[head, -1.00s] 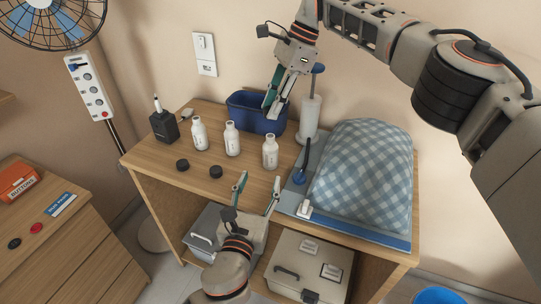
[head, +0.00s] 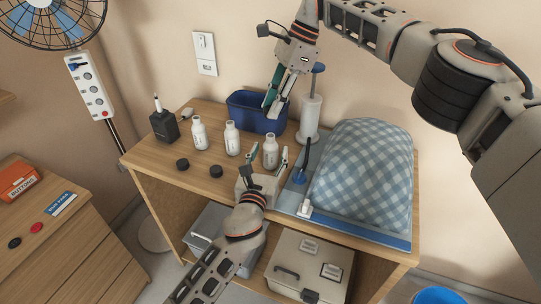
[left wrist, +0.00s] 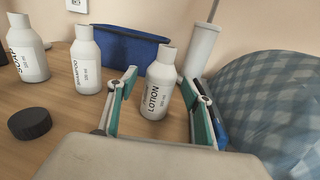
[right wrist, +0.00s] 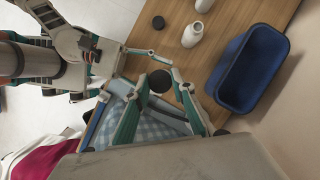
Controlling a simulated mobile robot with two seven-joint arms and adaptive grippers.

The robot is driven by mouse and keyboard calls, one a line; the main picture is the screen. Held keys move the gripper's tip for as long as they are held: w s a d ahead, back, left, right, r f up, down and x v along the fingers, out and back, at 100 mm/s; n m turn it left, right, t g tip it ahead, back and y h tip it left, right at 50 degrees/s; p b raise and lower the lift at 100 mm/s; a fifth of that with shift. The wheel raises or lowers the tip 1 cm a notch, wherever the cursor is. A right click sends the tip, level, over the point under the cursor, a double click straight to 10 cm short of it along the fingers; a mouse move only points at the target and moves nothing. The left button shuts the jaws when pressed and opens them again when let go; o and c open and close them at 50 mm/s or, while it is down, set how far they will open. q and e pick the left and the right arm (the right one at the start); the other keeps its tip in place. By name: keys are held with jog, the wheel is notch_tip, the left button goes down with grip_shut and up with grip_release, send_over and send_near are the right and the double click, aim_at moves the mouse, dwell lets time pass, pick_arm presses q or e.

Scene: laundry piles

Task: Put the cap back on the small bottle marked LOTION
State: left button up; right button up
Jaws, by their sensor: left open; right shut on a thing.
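The white LOTION bottle (left wrist: 157,88) stands upright and uncapped on the wooden top; in the head view it is the rightmost bottle (head: 270,151). My left gripper (head: 268,157) is open and low, with its fingers (left wrist: 160,105) on either side of this bottle. My right gripper (head: 273,103) is above and behind the bottle, in front of the blue bin. In the right wrist view it is shut on a dark round cap (right wrist: 160,81). The LOTION bottle is not clearly visible in that view.
The SHAMPOO bottle (left wrist: 86,62) and SOAP bottle (left wrist: 27,50) stand to the left. Two black caps (head: 182,164) (head: 216,171) lie in front of them.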

pick_arm(q)
grip_shut()
pick_arm(e)
send_over(269, 136)
jog(key=d, duration=0.1)
jog(key=shift+w+f, duration=0.2)
jog(key=shift+f, duration=2.3)
jog(key=shift+f, duration=0.9)
jog(key=shift+f, duration=0.5)
jog(key=o, duration=0.7)
